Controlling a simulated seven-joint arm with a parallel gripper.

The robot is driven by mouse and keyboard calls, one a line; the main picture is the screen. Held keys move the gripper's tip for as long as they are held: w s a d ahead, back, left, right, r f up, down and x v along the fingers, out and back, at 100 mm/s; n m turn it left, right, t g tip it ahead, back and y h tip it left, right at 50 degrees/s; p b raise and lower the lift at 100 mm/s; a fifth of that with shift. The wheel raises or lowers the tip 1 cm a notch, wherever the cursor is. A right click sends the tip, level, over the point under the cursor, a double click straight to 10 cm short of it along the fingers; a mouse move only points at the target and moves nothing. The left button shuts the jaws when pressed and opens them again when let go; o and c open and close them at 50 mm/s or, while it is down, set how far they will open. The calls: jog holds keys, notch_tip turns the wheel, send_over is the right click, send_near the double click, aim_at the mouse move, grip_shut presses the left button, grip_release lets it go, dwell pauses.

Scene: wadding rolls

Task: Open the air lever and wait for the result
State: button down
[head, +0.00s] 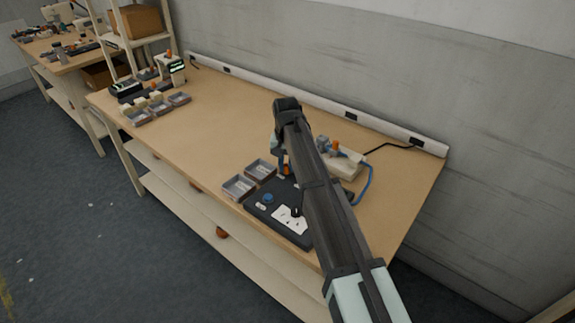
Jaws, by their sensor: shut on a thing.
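My gripper (282,172) points down over the back of a black base (263,214), partly hidden by my arm. It appears shut on a small orange piece (287,163), but its shape and whether it touches the base are unclear. The base has a blue round knob (268,198) and a white plate (290,219) with dark marks. A short black stick (296,210) stands by the plate; I cannot tell whether it is the air lever. A cream unit (345,165) with a blue hose (366,186) and an orange-topped fitting (335,147) stands right of my arm.
Two grey trays (239,187) lie left of the base. More trays (138,117) and dark devices (127,89) stand at the table's far left. A white power strip (300,100) runs along the wall. The middle of the tabletop (215,120) is clear.

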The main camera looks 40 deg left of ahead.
aim_at(286, 165)
jog(key=shift+a, duration=0.1)
dwell(0.4)
jog(key=c, duration=1)
grip_release()
jog(key=shift+o, duration=0.2)
notch_tip(286, 165, up, 14)
jog(key=shift+f, duration=0.1)
